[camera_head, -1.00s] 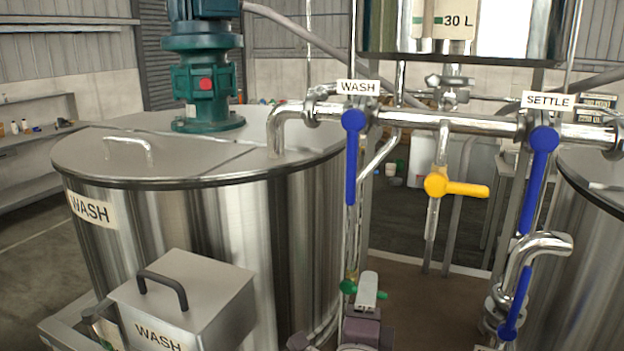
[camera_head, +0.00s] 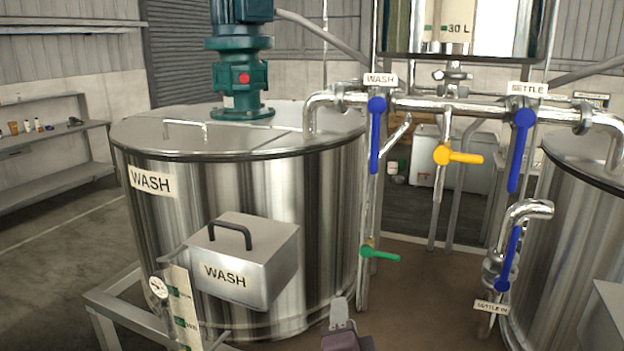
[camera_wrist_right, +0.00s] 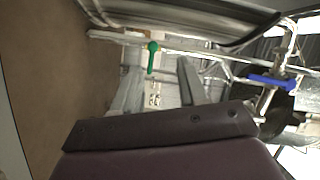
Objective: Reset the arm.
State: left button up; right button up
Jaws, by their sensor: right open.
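My right gripper (camera_head: 341,312) shows at the bottom centre of the head view, low in front of the wash tank (camera_head: 330,200). In the right wrist view its two grey fingers (camera_wrist_right: 158,84) stand apart with nothing held between them. The small valve with a green handle (camera_head: 380,256) is above and to the right of the gripper in the head view, and apart from it. Its handle points right there. The green handle also shows beyond the fingers in the right wrist view (camera_wrist_right: 152,57). My left gripper is not in view.
Valves with blue handles labelled WASH (camera_head: 376,130) and SETTLE (camera_head: 521,150) hang from the upper pipe, with a yellow-handled valve (camera_head: 457,156) between them. A steel box (camera_head: 262,265) juts from the wash tank. The settle tank (camera_head: 565,240) stands right. Brown floor lies between the tanks.

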jog(key=s+a+f+n+g+y+b, duration=0.1)
jog(key=s+f+n+g+y, duration=0.1)
jog(key=s+f+n+g, duration=0.5)
jog(key=s+f+n+g+y+b, duration=0.1)
jog(key=s+f+n+g+b, duration=0.15)
jog(key=f+n, duration=0.45)
jog(key=s+d+f+g+h+b, duration=0.1)
jog(key=s+d+f+g, duration=0.2)
jog(key=d, duration=0.4)
jog(key=s+d+f+g+h+b, duration=0.1)
jog(key=s+d+f+g+b, duration=0.1)
jog(key=s+d+f, duration=0.4)
jog(key=shift+s+d+f+n+g, duration=0.3)
jog(key=shift+d+g, duration=0.1)
jog(key=shift+g, duration=0.35)
